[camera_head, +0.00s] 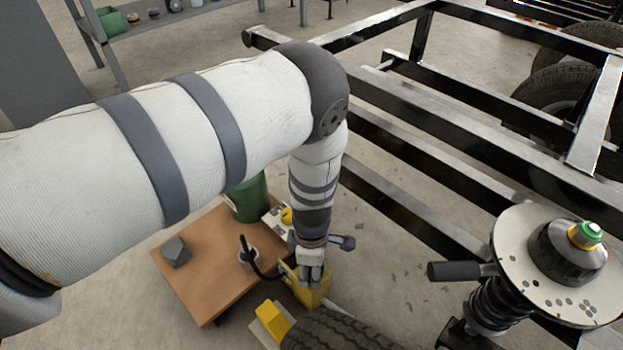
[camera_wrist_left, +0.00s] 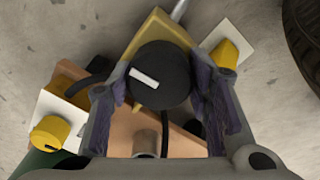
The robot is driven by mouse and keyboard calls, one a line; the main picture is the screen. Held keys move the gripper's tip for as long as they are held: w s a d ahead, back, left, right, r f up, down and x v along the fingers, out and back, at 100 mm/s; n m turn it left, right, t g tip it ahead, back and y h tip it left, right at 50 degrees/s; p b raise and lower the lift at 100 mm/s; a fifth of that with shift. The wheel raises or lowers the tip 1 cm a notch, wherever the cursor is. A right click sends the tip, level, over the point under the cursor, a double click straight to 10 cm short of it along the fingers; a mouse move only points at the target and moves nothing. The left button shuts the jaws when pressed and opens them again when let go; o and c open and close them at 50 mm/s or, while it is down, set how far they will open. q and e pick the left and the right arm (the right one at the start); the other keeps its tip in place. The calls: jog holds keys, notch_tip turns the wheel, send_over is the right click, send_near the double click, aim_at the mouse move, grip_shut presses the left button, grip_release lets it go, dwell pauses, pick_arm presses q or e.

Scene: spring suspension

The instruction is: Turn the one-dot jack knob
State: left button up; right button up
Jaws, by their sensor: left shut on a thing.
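A black round knob (camera_wrist_left: 160,78) with a white bar on its top sits on a yellow jack body (camera_wrist_left: 155,30) in the left wrist view. My left gripper (camera_wrist_left: 163,80) has its two fingers on either side of the knob and is shut on it. In the head view my left gripper (camera_head: 311,276) points down at the yellow jack body (camera_head: 318,295), and the knob is hidden there by the fingers. I cannot make out a dot marking on the knob.
A wooden board (camera_head: 205,270) bears a grey block (camera_head: 175,252) and a green canister (camera_head: 246,198). A tyre (camera_head: 335,332) lies close by. A spring strut with a dotted disc (camera_head: 520,245) and black frame rails stand right.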

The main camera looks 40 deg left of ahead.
pick_arm(q)
jog(key=o, duration=1.1)
jog(key=shift+o, duration=0.2)
notch_tip(320, 180, up, 12)
